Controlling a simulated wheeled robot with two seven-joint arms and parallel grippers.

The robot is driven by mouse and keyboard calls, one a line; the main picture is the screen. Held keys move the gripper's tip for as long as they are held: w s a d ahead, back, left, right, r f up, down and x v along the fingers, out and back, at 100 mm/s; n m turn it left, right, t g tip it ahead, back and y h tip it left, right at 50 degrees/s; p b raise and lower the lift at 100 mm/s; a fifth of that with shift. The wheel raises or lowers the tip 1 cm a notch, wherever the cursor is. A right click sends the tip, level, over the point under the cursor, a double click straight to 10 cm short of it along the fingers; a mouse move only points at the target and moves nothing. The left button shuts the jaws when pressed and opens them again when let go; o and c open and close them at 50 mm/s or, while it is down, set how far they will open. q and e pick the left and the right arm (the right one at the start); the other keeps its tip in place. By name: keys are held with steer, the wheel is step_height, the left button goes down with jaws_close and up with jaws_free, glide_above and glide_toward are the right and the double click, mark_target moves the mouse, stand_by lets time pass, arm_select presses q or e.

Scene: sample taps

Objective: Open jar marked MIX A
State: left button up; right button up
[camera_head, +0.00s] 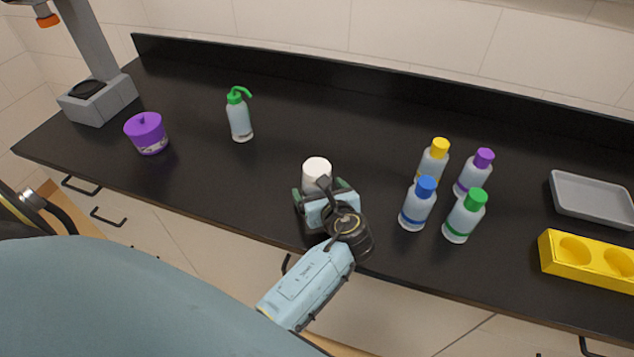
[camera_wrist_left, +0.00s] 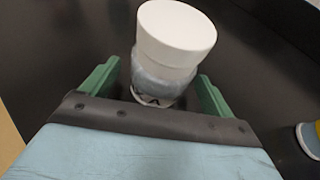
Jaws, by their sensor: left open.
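A jar with a wide white lid (camera_head: 317,168) stands upright near the front edge of the black counter. In the left wrist view its white lid (camera_wrist_left: 176,35) sits on a pale body (camera_wrist_left: 160,82) with dark lettering low down, too hidden to read as MIX A. My left gripper (camera_head: 322,193) is at the jar, covering its lower part in the head view. Its green fingers (camera_wrist_left: 157,92) are open, one on each side of the jar body below the lid, with visible gaps. My right gripper is not in view.
Several capped bottles, including a blue-capped one (camera_head: 417,206), stand to the right. A yellow holder (camera_head: 556,257) and grey tray (camera_head: 594,214) lie further right. Counter between is clear.

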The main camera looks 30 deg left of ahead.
mark_target(317, 167)
arm_select(q)
steer(key=shift+x, duration=0.85)
steer(key=shift+w+a+f, duration=0.15)
steer(key=shift+w+a, duration=0.05)
steer(key=shift+a, duration=0.05)
steer(key=shift+c, duration=0.7)
steer(key=c, duration=0.9)
step_height(317, 167, up, 10)
steer(key=shift+r+p, duration=0.1)
steer(key=shift+p, duration=0.95)
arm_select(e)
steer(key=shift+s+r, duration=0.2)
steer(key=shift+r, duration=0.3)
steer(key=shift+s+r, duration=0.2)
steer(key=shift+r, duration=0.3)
arm_select(q)
steer(key=shift+o, duration=1.1)
steer(key=c, duration=0.7)
